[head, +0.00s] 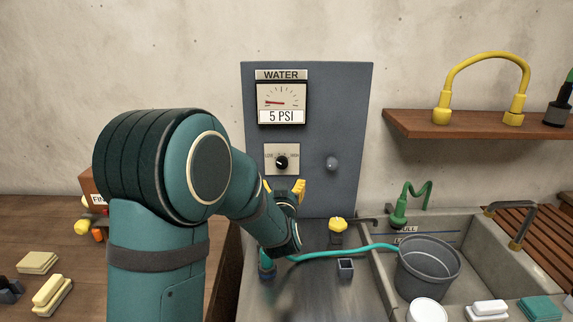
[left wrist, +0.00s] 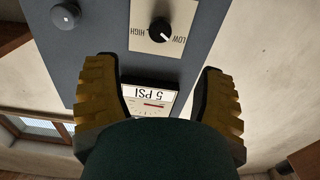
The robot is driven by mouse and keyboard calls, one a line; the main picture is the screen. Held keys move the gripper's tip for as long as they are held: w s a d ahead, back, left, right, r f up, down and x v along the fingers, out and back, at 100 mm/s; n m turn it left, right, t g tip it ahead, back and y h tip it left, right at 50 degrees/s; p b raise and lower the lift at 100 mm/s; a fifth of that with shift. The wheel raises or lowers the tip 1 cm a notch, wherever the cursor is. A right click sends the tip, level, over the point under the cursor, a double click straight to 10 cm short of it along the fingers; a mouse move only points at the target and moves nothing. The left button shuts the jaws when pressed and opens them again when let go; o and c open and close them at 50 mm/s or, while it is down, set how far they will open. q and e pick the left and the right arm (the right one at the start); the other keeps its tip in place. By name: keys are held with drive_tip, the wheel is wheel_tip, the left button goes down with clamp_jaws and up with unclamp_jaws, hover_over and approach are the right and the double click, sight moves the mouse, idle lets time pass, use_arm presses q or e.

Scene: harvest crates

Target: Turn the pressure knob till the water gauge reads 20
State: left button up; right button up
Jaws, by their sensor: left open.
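The water gauge (head: 282,101) is on the upper part of a grey panel and reads 5 PSI, its red needle toward the left. It also shows upside down in the left wrist view (left wrist: 150,98). The pressure knob (head: 282,162) is black with a white pointer, on a pale plate marked LOW and HIGH below the gauge. In the left wrist view the knob (left wrist: 161,31) lies beyond the fingertips, with its pointer toward LOW. My left gripper (head: 284,186) has yellow fingers spread apart, just below the knob plate and not touching the knob. My right gripper is in neither view.
A grey round knob (head: 331,163) is on the panel to the right. Below are a yellow valve handle (head: 338,224), a teal hose (head: 345,250) and a sink with a grey bucket (head: 428,266). A wooden shelf (head: 470,124) holds a yellow bent pipe.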

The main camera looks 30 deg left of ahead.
sight(282, 165)
use_arm(q)
drive_tip(key=b+x, duration=0.1)
drive_tip(key=x, duration=1.2)
drive_tip(key=c, duration=1.2)
